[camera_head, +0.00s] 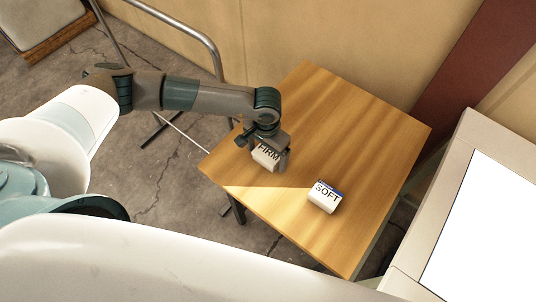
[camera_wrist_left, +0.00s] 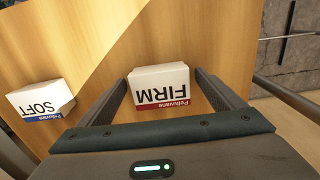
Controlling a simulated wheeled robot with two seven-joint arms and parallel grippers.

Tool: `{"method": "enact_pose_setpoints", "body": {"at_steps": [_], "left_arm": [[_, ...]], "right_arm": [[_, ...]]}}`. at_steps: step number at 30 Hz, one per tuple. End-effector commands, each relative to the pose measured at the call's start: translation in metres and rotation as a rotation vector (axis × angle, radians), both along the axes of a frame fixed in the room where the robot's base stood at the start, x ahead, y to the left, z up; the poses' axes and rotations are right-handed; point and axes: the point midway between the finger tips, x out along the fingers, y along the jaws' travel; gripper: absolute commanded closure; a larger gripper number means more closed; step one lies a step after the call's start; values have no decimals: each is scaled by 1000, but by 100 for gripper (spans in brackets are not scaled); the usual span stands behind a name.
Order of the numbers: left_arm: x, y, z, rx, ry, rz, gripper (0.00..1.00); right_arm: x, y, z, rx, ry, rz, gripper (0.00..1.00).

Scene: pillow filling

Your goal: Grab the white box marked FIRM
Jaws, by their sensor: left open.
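The white box marked FIRM (camera_head: 266,157) stands on the wooden table (camera_head: 335,110). In the left wrist view the FIRM box (camera_wrist_left: 161,90) has a red band along its lettered face and lies between the two fingers. My left gripper (camera_head: 264,151) is over the box, its fingers apart on either side of it. In the left wrist view the left gripper (camera_wrist_left: 165,97) shows small gaps between the fingers and the box. The gripper hides part of the box in the head view. My right gripper is not in view.
A second white box marked SOFT (camera_head: 324,196), with a blue band, stands on the table to the right of the FIRM box. A metal rail (camera_head: 185,27) stands behind my left arm. A pale panel with a white surface (camera_head: 490,225) is at the right. The table's far part is clear.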

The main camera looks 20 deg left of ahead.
Motion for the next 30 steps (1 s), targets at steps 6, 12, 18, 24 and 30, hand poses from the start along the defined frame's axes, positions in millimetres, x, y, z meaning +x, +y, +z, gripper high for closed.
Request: {"method": "enact_pose_setpoints", "body": {"at_steps": [6,12,18,24,30], "left_arm": [[0,0,0,0,0,0,17],[0,0,0,0,0,0,57],[0,0,1,0,0,1,57],[1,0,4,0,-1,1,57],[1,0,21,-1,-4,-2,57]], "right_arm": [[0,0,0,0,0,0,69],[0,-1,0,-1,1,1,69],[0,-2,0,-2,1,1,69],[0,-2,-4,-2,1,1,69],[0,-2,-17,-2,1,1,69]]}}
